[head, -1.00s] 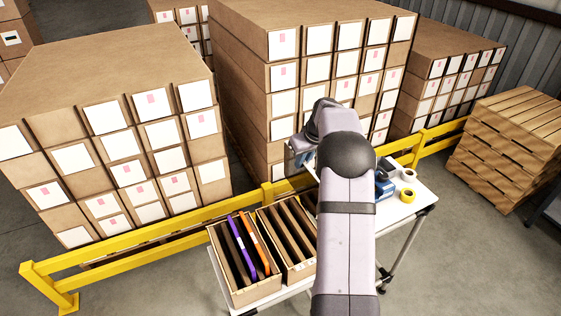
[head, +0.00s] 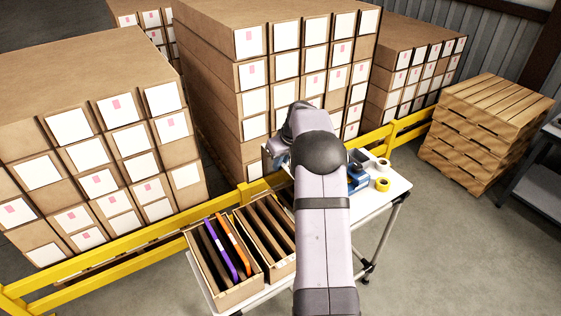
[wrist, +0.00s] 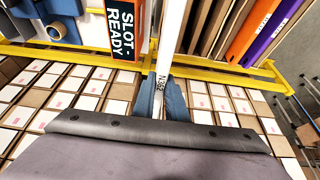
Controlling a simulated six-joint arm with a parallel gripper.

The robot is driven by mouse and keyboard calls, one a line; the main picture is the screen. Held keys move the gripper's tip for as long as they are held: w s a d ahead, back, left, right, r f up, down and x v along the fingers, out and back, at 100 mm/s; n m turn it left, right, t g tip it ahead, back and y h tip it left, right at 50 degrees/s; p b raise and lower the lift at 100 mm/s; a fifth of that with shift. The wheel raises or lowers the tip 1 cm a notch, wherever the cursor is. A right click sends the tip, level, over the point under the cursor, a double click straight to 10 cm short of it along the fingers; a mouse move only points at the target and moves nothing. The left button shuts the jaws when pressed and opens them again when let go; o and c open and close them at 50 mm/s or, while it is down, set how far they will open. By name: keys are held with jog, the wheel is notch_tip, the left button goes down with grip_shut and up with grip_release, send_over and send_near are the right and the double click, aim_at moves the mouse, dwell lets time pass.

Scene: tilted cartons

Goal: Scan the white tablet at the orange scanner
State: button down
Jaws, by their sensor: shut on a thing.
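The white tablet (wrist: 172,45) shows edge-on in the wrist view, rising from between the blue fingers of my gripper (wrist: 161,98). The gripper is shut on it, and dark lettering shows on its edge close to the fingers. A black panel reading "SLOT-READY" with an orange edge (wrist: 148,55) is just left of the tablet; I cannot tell whether this is the orange scanner.
A wooden rack with purple (head: 221,249) and orange (head: 236,243) tablets stands beside another slotted rack (head: 279,268) on the white table (head: 372,204). Blue items (head: 357,180) and tape rolls (head: 383,184) lie right of my arm. A yellow rail (head: 258,187) and stacked cartons (head: 110,150) stand behind.

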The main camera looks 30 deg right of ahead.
aim_at(280, 174)
jog(key=shift+f+b, duration=1.9)
jog(key=shift+f, duration=0.95)
jog(key=shift+r, duration=0.15)
jog(key=shift+r+p, duration=2.05)
jog(key=shift+r, duration=0.85)
